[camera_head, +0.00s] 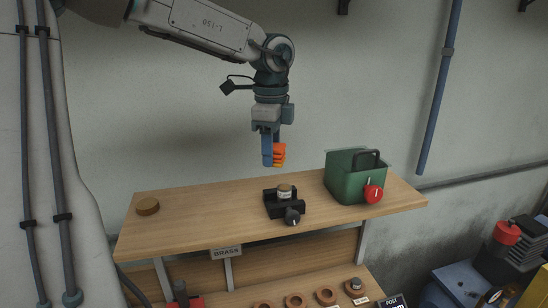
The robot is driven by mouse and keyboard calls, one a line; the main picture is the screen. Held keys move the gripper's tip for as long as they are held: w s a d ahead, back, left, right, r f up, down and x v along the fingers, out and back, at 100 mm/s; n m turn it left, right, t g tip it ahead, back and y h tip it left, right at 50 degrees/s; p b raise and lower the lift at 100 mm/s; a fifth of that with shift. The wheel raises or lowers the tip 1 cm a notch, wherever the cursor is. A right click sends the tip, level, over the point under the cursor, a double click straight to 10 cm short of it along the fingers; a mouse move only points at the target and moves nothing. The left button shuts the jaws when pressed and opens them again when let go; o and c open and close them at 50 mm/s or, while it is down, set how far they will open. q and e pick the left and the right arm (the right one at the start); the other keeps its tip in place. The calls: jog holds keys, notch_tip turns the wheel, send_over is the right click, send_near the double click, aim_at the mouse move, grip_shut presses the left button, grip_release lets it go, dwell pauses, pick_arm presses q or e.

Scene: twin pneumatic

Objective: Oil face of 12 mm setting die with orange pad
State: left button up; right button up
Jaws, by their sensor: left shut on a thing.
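My left gripper (270,160) points down above the wooden shelf and is shut on the orange pad (280,153). The pad is held clear of the shelf. Below it, slightly to the right, a small cylinder with a brownish top and pale label (285,192) sits upright in a black holder (272,207). It looks like a setting die, but its label is too small to read. A black knob (292,215) is at the holder's front. Pad and cylinder are apart. My right gripper is not in view.
A green container (342,185) with a black handle and red knob (373,194) stands right of the holder. A brown disc (147,206) lies at the shelf's left end. The shelf (205,215) is clear between disc and holder. Several copper-coloured rings (295,300) sit on a lower shelf.

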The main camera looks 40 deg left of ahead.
pick_arm(q)
jog(key=shift+s+a+r, duration=0.1)
jog(key=shift+r, duration=0.75)
jog(key=shift+r+p, duration=0.2)
jog(key=shift+p, duration=0.1)
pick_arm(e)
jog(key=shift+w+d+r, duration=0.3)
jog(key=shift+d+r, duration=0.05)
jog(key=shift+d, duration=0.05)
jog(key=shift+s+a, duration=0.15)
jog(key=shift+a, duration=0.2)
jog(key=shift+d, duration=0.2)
